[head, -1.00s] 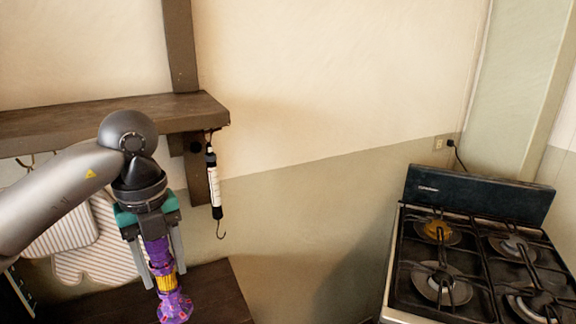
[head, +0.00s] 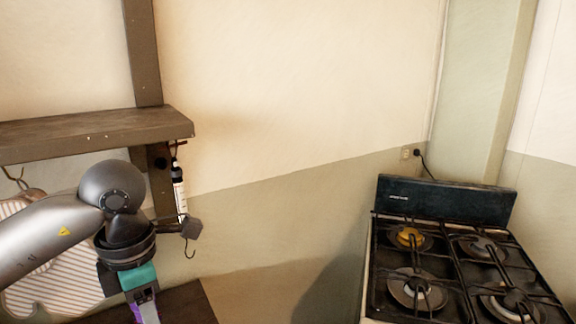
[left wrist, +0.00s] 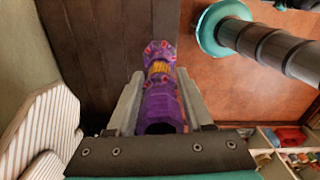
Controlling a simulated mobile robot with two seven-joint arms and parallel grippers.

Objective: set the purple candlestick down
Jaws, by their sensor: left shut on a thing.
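My left gripper (left wrist: 158,78) is shut on the purple candlestick (left wrist: 160,103), which has a yellow band and a patterned flared end. In the left wrist view it lies between the two grey fingers, its flared end pointing away from the gripper. Beyond it is a dark wooden top (left wrist: 95,40). I cannot tell whether the candlestick touches that top. In the head view the gripper is cut off by the bottom edge, and only a purple sliver of the candlestick (head: 137,313) shows. The wooden top (head: 196,303) shows just right of it. My right gripper is not in view.
A wall shelf (head: 90,128) is above and behind my left arm. Striped cloth mitts (head: 60,275) and a black-and-white tool (head: 179,190) hang below it. A gas stove (head: 392,285) stands at right. Open wall lies between.

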